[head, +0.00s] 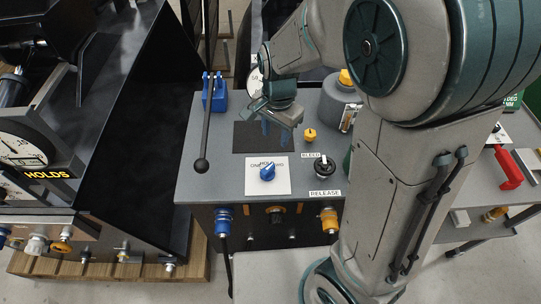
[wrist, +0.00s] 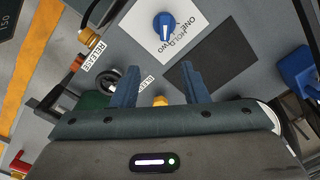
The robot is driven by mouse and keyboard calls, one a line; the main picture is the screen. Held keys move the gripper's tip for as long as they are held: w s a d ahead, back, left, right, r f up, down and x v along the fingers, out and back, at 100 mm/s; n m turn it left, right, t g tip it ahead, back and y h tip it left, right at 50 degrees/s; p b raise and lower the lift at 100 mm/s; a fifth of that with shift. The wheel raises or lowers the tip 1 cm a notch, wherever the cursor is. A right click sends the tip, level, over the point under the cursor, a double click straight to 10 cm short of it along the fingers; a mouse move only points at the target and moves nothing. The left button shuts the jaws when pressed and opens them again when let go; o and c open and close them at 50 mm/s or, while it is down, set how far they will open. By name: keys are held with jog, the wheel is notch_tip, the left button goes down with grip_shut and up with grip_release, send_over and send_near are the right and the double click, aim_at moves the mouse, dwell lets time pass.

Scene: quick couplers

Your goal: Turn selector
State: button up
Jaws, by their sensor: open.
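The selector is a blue knob (head: 267,172) on a white plate (head: 282,187) on the grey bench top. In the wrist view the blue knob (wrist: 165,26) has a pale pointer line, and the plate (wrist: 150,43) reads ONE, HOLD and TWO. My gripper (head: 276,130) is above the black mat, behind the knob in the head view. In the wrist view my gripper (wrist: 156,80) has its two blue fingers wide apart with nothing held between them. The knob is beyond the fingertips, apart from them.
A black knob (head: 324,167) sits between the BLEED and RELEASE labels, with a yellow knob (head: 309,135) behind it. A black lever (head: 204,130) with a ball end stands left of the plate. A grey canister (head: 341,103) is at the back right. The black mat (head: 247,139) is bare.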

aim_at(271, 166)
jog(key=shift+m, duration=0.5)
jog(key=f, duration=1)
jog(key=w+a+f, duration=0.1)
jog(key=f, duration=0.4)
jog(key=shift+f+b, duration=0.2)
jog(key=shift+b, duration=0.1)
grip_shut()
